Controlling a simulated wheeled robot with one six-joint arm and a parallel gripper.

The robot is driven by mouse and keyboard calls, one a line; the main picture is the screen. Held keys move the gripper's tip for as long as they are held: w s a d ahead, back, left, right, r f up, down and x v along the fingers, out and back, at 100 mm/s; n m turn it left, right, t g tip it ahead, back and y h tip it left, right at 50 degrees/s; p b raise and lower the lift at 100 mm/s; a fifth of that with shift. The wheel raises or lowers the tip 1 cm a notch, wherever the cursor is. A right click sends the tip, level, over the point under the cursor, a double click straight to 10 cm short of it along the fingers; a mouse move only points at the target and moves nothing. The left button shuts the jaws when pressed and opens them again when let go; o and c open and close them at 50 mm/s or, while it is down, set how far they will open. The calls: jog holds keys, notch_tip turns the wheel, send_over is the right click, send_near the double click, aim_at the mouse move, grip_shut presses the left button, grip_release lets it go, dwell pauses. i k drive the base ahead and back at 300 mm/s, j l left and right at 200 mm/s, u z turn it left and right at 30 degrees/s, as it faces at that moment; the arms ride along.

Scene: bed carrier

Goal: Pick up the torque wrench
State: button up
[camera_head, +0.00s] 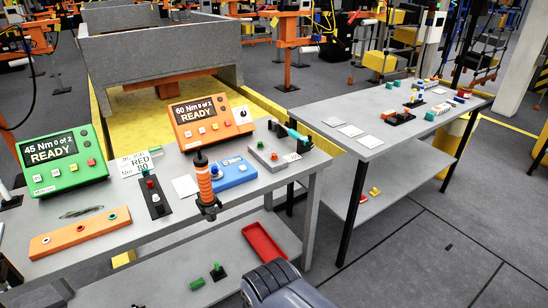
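Two tools on the near grey workbench (110,243) could be the torque wrench, and I cannot tell for sure which one is. One is an upright orange and black banded tool (204,182) near the bench's front edge, with a black lower end. The other is a slim teal-handled tool (297,135) with a black end, at the bench's right back corner. Nothing of mine touches either. A dark grey rounded part of my arm shows at the bottom centre, below and apart from the bench top. My gripper's fingers are not visible.
A green "45 Nm" box (62,160) and an orange "60 Nm" box (211,120) stand on the bench. A blue block (234,173) is close behind the banded tool. A red tray (264,242) is on the lower shelf.

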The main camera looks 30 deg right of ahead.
aim_at(296, 135)
jog(key=i+l, duration=0.15)
jog(key=l, duration=0.15)
jog(key=i+l+u, duration=0.15)
jog(key=l, duration=0.2)
jog(key=i+l, duration=0.2)
jog(key=l, duration=0.15)
jog(key=i+l+u, duration=0.15)
jog(key=l, duration=0.15)
jog(key=i+l, duration=0.1)
jog(key=l, duration=0.3)
jog(key=i+l+u, duration=0.15)
jog(key=l, duration=0.2)
